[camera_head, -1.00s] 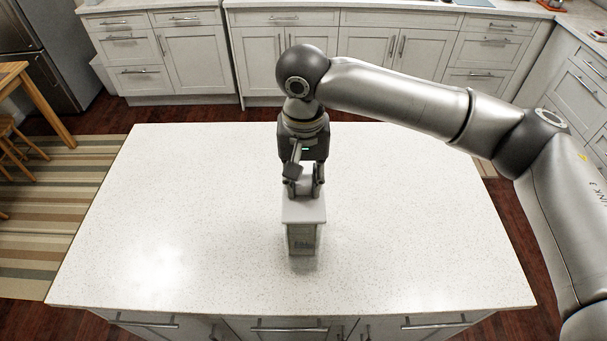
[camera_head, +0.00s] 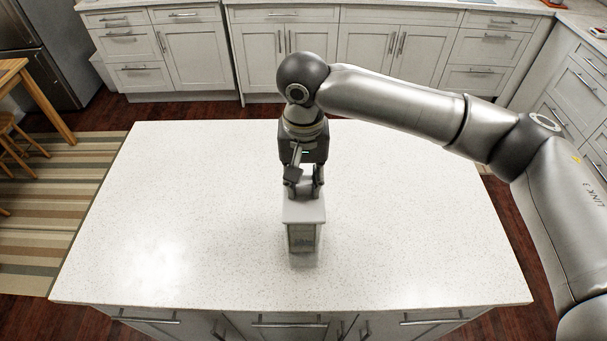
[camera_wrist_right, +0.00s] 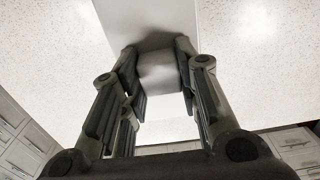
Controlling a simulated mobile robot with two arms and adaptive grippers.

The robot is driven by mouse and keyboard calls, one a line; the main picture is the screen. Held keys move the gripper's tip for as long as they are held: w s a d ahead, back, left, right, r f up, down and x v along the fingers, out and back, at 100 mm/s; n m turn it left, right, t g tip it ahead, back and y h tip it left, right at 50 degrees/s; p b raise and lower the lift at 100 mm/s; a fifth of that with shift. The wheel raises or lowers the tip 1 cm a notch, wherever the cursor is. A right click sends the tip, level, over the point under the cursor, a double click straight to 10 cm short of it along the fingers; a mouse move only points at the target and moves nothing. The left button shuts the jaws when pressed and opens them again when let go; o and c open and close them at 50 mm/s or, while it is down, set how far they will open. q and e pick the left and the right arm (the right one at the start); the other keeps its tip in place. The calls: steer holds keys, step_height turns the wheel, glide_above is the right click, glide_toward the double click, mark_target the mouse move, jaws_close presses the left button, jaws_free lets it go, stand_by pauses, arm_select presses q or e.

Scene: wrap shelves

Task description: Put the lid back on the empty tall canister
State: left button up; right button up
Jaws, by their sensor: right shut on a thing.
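My right gripper (camera_head: 304,190) is shut on the raised grip of a pale, square lid (camera_head: 304,212). The lid is level and directly over the tall, squarish canister (camera_head: 302,238), which stands upright on the island. The lid hides the canister's mouth and inside. Whether the lid touches the rim or sits a little above it, I cannot tell. In the right wrist view, the fingers (camera_wrist_right: 160,85) stand on both sides of the block-shaped grip, and the flat lid (camera_wrist_right: 145,18) shows beyond it. My left gripper is not in view.
The white speckled island top (camera_head: 180,200) is otherwise bare, with free room all around the canister. White cabinets (camera_head: 285,50) line the back, and a wooden table and stools stand at the far left.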

steer(key=shift+f+p, duration=0.25)
steer(key=shift+p, duration=0.2)
stand_by(0.5)
steer(key=o, duration=1.2)
steer(key=shift+c, duration=0.2)
steer(key=shift+o, duration=0.4)
steer(key=o, duration=0.5)
step_height(320, 180, up, 3)
steer(key=p, duration=0.3)
steer(key=shift+f, duration=0.2)
steer(key=shift+r, duration=2.2)
